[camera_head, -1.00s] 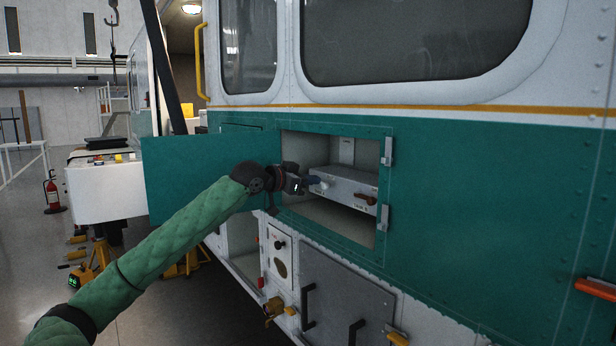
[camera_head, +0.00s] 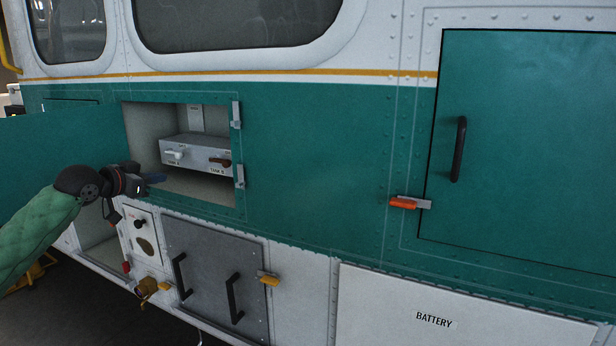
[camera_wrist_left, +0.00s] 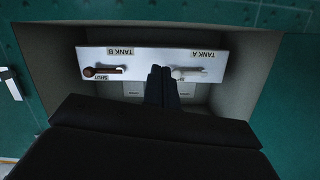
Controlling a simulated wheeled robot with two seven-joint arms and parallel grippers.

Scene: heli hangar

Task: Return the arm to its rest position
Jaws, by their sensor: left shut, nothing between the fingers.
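My left gripper (camera_head: 153,179) is shut and empty. In the head view its fingers point right, in front of the lower left part of an open compartment in the green side panel. In the left wrist view the closed fingers (camera_wrist_left: 162,88) lie in front of the valve box. My green sleeved left arm (camera_head: 38,232) comes in from the left. The grey valve box (camera_head: 196,155) has a white handle (camera_head: 175,154) at TANK A and a brown-red handle (camera_head: 219,162) at TANK B. The fingertips look apart from both handles. My right gripper is not in view.
The open green door (camera_head: 62,150) stands left of the compartment, close to my arm. Below are a grey hatch (camera_head: 215,275) with black handles and a brass fitting (camera_head: 147,288). A closed green door (camera_head: 525,150) with an orange latch (camera_head: 403,203) is at the right.

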